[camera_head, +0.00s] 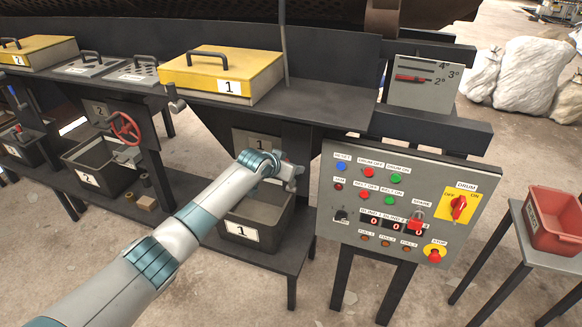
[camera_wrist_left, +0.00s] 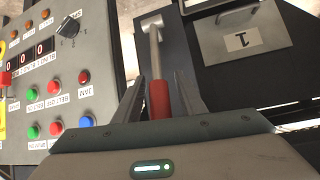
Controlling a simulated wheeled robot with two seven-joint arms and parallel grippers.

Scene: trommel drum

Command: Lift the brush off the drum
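The dark mesh drum (camera_head: 340,10) runs along the top of the head view, partly cut off. I cannot make out a brush on it. My left gripper (camera_head: 290,180) is in front of the frame, between the number 1 plate and the control panel. In the left wrist view, a red handle (camera_wrist_left: 159,98) on a grey bar with a pale block at its far end lies between the fingers of my left gripper (camera_wrist_left: 159,76). A gap shows on both sides of the handle, so the fingers look open around it. My right gripper is out of view.
The control panel (camera_head: 400,205) with buttons stands close right of my left gripper. A grey bin (camera_head: 275,212) marked 1 sits below it. A yellow-topped box (camera_head: 265,78) marked 1 stands above. A red tray (camera_head: 558,220) rests on a stand at right.

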